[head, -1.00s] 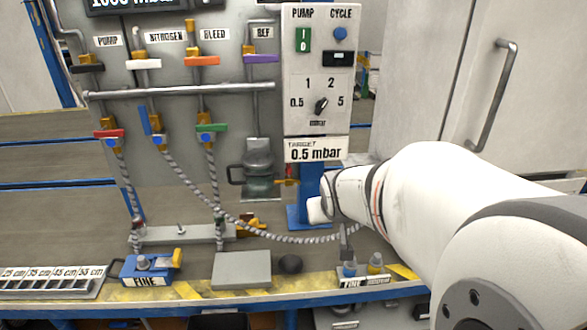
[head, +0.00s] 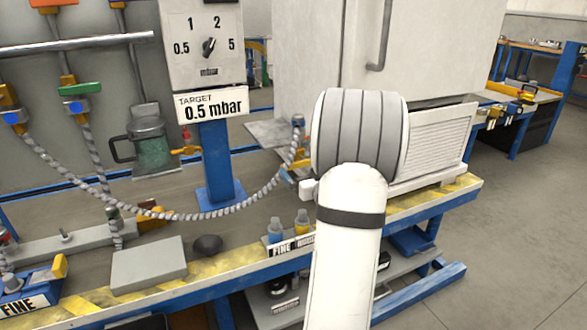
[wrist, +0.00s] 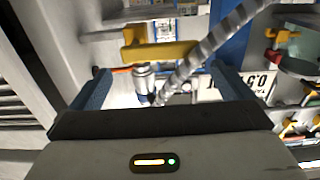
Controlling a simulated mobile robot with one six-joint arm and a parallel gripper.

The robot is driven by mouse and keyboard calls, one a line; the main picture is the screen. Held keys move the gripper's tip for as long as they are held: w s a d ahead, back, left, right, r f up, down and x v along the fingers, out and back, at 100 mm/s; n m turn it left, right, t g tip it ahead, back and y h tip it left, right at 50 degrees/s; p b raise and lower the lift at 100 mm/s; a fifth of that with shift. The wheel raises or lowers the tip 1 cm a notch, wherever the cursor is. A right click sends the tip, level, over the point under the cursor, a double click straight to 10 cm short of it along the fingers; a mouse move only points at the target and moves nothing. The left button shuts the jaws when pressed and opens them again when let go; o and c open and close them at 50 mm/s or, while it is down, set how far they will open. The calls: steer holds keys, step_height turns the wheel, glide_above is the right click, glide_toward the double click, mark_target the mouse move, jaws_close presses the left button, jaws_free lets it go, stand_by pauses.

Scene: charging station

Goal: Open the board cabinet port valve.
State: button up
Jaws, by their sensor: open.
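A yellow valve handle (wrist: 160,52) lies crosswise in the wrist view, just ahead of my fingertips. A silver fitting (wrist: 146,82) and a grey braided hose (wrist: 205,58) show beside it. My gripper (wrist: 161,69) is open, with its two blue fingers spread to either side of the handle and fitting. I cannot tell whether either finger touches them. In the head view the braided hose (head: 140,207) runs to a fitting with a small yellow part (head: 302,164) at the bench, left of my arm.
The target sign (head: 211,104) stands on a blue post (head: 216,160) left of my arm. Small blue and yellow bottles (head: 290,226) stand at the bench front. A white louvred box (head: 435,145) is right of my arm. Floor at right is free.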

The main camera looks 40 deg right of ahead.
mark_target(297, 163)
steer(key=shift+b+x, duration=0.4)
steer(key=shift+x, duration=2.35)
steer(key=shift+c, duration=0.6)
steer(key=shift+a, duration=0.1)
steer(key=c, duration=1)
steer(key=shift+c, duration=0.2)
